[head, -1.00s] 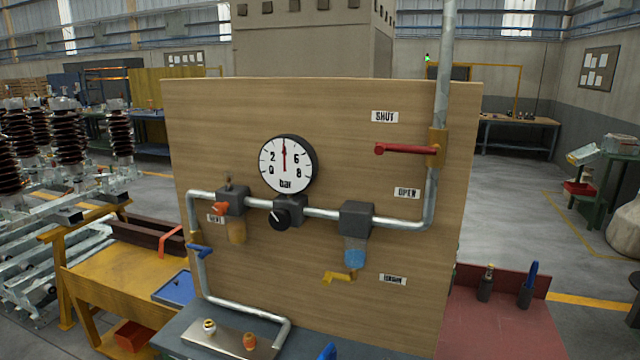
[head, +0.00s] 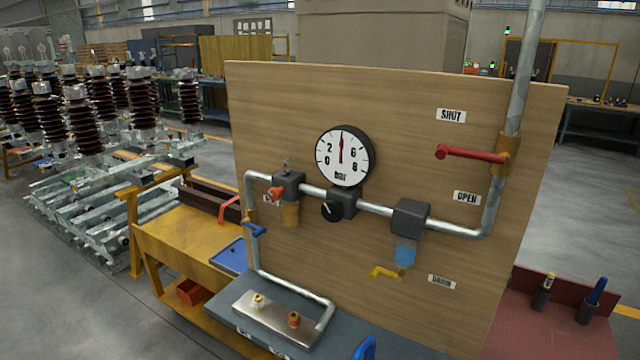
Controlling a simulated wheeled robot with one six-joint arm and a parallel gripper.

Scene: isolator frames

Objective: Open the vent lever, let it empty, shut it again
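The wooden panel (head: 300,110) carries a grey pipe run with valves. A small orange-red lever (head: 276,194) sits at the left block (head: 289,185), partly covering a label (head: 268,200) that I cannot fully read. A longer red lever (head: 470,153) points left from the right-hand pipe, between the labels SHUT (head: 451,115) and OPEN (head: 466,198). The round gauge (head: 343,156) has its needle pointing nearly straight up, near mid-scale. A yellow lever (head: 385,272) hangs below the blue bowl (head: 404,256), left of the label DRAIN (head: 441,281). My gripper is out of view.
A blue lever (head: 254,229) is on the left pipe. A metal plate with two small fittings (head: 277,318) lies on the grey bench top. A yellow bench (head: 190,238) stands left, a red surface (head: 535,325) right. A blue object (head: 365,349) is cut off at the bottom edge.

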